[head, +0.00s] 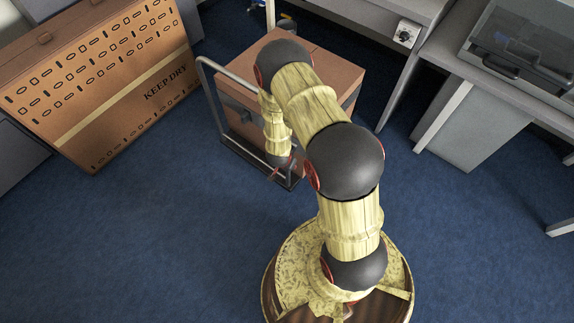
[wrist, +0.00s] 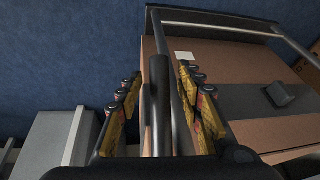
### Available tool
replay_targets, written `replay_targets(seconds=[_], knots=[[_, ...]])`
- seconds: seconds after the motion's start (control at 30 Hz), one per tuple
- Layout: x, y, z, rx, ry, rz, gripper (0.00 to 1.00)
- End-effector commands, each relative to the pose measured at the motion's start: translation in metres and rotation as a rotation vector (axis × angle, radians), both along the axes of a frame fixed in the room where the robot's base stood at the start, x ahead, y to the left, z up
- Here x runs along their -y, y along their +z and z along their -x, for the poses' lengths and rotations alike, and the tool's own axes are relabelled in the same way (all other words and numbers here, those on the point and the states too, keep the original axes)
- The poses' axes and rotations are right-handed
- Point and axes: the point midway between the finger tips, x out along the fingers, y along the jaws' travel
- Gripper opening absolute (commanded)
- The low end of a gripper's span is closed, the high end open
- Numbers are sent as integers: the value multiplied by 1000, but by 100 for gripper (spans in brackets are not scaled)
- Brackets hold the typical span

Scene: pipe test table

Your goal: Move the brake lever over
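A dark, thick bar (wrist: 160,70), which looks like the brake lever, stands lengthwise between my fingers in the wrist view. A thinner grey tube runs close beside it on the right. My gripper (wrist: 158,88) is open, with one finger on each side of the bar and a gap visible at the left finger. Whether the right finger touches the tube is unclear. In the head view my wrist is low at the front of the cart (head: 240,150), and my arm hides the lever and my fingertips.
The cart carries a brown box (head: 318,65) and has a grey tube handle (head: 208,85) at its left. A large "KEEP DRY" carton (head: 105,75) stands at the left. Grey desks (head: 465,100) stand at the right. Blue carpet (head: 150,240) is clear at the front left.

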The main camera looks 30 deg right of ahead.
Motion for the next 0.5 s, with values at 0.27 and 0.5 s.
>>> replay_targets(seconds=[0.27, 0.5], knots=[[2, -7, -2, 0, 0, 0, 37], [2, -7, -2, -1, 1, -1, 30]])
